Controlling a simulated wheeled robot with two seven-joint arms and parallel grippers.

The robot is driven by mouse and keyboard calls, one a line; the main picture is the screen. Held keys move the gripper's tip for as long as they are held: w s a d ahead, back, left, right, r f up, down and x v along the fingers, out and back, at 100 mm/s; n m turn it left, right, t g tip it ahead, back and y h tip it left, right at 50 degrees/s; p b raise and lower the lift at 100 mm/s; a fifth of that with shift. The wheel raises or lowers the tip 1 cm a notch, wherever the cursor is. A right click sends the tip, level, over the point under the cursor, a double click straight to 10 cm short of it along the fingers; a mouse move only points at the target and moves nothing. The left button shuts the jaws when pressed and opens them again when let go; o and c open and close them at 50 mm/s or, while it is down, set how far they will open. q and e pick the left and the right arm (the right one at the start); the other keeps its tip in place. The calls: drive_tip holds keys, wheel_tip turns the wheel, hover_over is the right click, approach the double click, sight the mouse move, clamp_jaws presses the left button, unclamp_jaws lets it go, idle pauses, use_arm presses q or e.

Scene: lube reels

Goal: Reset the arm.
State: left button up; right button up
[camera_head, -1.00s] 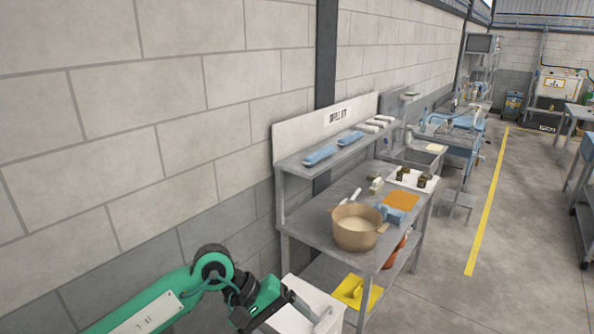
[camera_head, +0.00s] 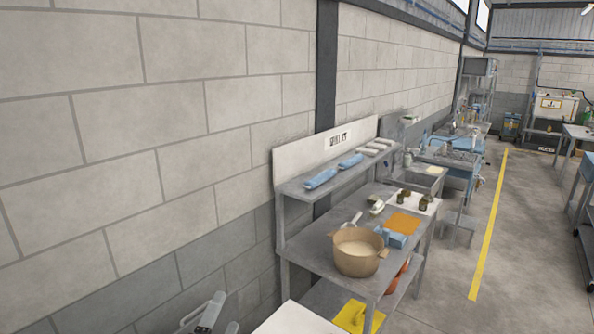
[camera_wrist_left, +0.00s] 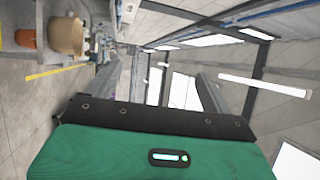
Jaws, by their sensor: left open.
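My left gripper (camera_head: 205,313) shows only in part at the bottom edge of the head view, left of the bench and in front of the grey lower wall. Its grey fingers are open and I see nothing between them. The rest of my left arm is below the frame. In the left wrist view the green housing with a black edge fills the lower part, and the fingers do not show there. My right gripper is in neither view.
A metal bench (camera_head: 312,248) stands against the block wall (camera_head: 120,170), with a tan pot (camera_head: 357,264), an orange sheet (camera_head: 404,223) and small bottles on it. A white bin (camera_head: 295,320) is at its near end. The floor (camera_head: 455,300) to the right is open.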

use_arm(q)
drive_tip(key=s+a+f+n+g+y, duration=0.35)
drive_tip(key=s+f+n, duration=0.2)
drive_tip(key=f, duration=0.25)
drive_tip(key=s+a+f+n+g+y, duration=0.2)
drive_tip(key=s+a+f+n+g, duration=0.25)
drive_tip(key=f+n, duration=0.35)
drive_tip(key=s+a+f+n+g+h, duration=0.1)
drive_tip(key=s+f+n+g, duration=0.1)
drive_tip(key=s+f+g, duration=0.45)
drive_tip(key=s+f+n+g+h, duration=0.1)
drive_tip(key=s+f+n+g, duration=0.15)
drive_tip(key=s, duration=0.65)
wheel_tip(320, 180, down, 43)
drive_tip(key=b, duration=1.3)
drive_tip(key=s+a+f+b, duration=0.1)
drive_tip(key=s+f+b, duration=0.2)
drive_tip(key=s+f, duration=0.3)
drive_tip(key=s+a+f+g+b, duration=0.1)
drive_tip(key=s+f+b, duration=0.3)
drive_tip(key=f, duration=1)
drive_tip(key=s+a+f+g+b, duration=0.1)
drive_tip(key=s+f+b, duration=0.3)
drive_tip(key=s+f, duration=0.5)
wheel_tip(320, 180, down, 2)
drive_tip(key=shift+s+a+f+m+y, duration=0.1)
drive_tip(key=shift+s+a+m+y, duration=0.15)
drive_tip(key=shift+s+m+y, duration=0.1)
drive_tip(key=shift+w, duration=0.1)
